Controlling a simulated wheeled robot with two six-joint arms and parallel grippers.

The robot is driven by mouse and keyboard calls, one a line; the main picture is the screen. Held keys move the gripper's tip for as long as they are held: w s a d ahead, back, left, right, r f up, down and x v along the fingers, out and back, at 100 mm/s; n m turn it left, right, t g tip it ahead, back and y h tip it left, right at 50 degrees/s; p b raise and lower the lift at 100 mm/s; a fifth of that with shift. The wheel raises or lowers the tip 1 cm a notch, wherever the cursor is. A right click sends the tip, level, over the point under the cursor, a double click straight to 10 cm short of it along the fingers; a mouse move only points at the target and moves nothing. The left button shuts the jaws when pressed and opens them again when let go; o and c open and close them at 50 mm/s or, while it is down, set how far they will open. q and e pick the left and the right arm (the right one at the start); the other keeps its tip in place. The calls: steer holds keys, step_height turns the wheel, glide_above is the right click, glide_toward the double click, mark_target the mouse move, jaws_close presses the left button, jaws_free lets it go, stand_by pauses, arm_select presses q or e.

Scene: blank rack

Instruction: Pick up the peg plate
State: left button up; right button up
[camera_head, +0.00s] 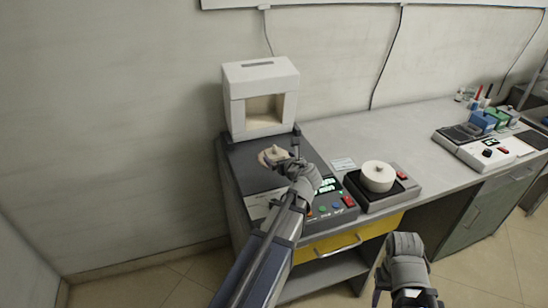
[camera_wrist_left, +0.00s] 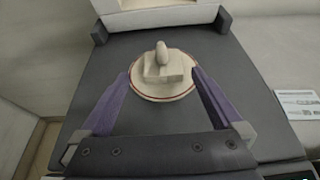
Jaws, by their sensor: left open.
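The peg plate (camera_head: 275,154), a pale block with an upright rounded peg on top, sits on the dark top of the machine in front of the white box. In the left wrist view the peg plate (camera_wrist_left: 165,68) rests on a round pale disc (camera_wrist_left: 150,92) with a dark red rim. My left gripper (camera_head: 283,160) is at the plate. In the left wrist view its two purple fingers (camera_wrist_left: 160,88) are spread, one on each side of the disc, with nothing held. My right gripper (camera_head: 378,290) is low at the front, below the counter edge; its fingers are mostly hidden.
A white box (camera_head: 260,72) with an open recess stands behind the plate. A control panel (camera_head: 335,205) with buttons is at the machine's front. Right of it are a round white device (camera_head: 377,177) and another white instrument (camera_head: 480,150). The counter (camera_head: 400,125) behind them is clear.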

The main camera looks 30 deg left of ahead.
mark_target(275, 153)
arm_select(q)
steer(key=shift+b+x, duration=1.1)
steer(key=shift+x, duration=2)
steer(key=shift+d+f, duration=0.1)
steer(key=shift+d, duration=0.15)
steer(key=shift+c, duration=0.5)
steer(key=c, duration=1.2)
steer(key=shift+c, duration=0.2)
step_height(275, 153, up, 10)
steer(key=p, duration=1)
